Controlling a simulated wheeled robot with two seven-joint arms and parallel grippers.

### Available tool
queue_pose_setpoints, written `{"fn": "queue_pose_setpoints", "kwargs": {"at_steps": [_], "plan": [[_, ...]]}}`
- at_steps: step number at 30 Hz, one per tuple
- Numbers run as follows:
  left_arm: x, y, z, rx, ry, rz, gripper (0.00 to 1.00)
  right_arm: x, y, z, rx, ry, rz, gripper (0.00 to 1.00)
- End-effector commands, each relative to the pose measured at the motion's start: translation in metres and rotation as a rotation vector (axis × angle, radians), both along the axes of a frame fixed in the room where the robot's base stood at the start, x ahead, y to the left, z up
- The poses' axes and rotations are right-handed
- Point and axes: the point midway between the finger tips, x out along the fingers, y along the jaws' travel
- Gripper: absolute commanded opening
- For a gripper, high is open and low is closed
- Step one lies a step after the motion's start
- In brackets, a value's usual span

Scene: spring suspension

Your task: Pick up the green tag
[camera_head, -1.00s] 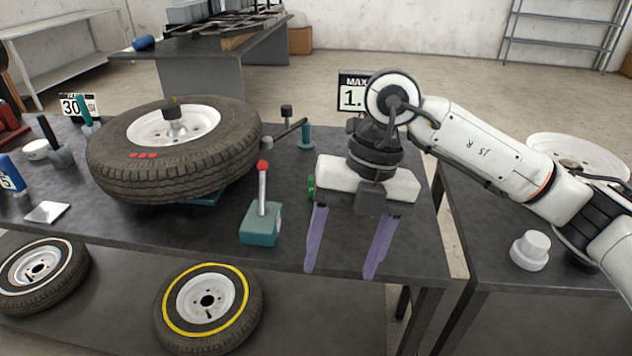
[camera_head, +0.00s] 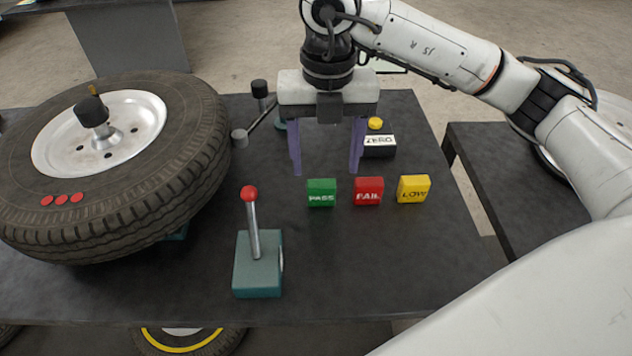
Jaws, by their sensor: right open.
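The green tag (camera_head: 321,193), a small block marked PASS, sits on the dark table at the left end of a row of three tags. My right gripper (camera_head: 326,174) is open and empty, its two purple fingers pointing down. In the picture the fingertips are just above the green tag, one to its left and one to its right, over the red tag's upper left. The gap in height to the tag is hard to judge. My left gripper is not in view.
A red FAIL tag (camera_head: 368,191) and a yellow LOW tag (camera_head: 413,189) stand right of the green one. A lever with a red knob (camera_head: 257,265) stands front left. A large tire (camera_head: 120,215) fills the left. A ZERO block (camera_head: 379,146) lies behind.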

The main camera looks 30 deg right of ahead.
Motion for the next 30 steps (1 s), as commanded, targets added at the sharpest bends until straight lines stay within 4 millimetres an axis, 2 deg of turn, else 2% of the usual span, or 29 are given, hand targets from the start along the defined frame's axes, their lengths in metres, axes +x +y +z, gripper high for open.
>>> {"fn": "queue_pose_setpoints", "kwargs": {"at_steps": [1, 8, 15, 19, 25, 26, 30], "plan": [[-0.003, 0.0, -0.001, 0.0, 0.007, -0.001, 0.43, -0.001, 0.0, -0.007, 0.0, 0.003, 0.0, 0.62], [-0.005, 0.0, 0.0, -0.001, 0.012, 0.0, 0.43, 0.0, 0.002, -0.025, 0.001, 0.003, 0.0, 0.62], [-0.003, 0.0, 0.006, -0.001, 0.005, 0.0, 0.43, 0.002, 0.005, -0.06, 0.001, 0.003, 0.001, 0.62], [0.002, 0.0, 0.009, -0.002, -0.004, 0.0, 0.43, 0.003, 0.005, -0.068, 0.001, 0.0, 0.0, 0.62], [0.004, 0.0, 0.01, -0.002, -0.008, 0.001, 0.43, 0.003, 0.005, -0.069, 0.002, -0.001, 0.0, 0.62], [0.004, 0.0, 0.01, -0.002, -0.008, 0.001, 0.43, 0.003, 0.005, -0.069, 0.001, 0.0, 0.0, 0.59], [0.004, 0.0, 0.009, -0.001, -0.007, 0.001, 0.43, 0.003, 0.005, -0.068, 0.002, -0.001, 0.0, 0.35]]}}
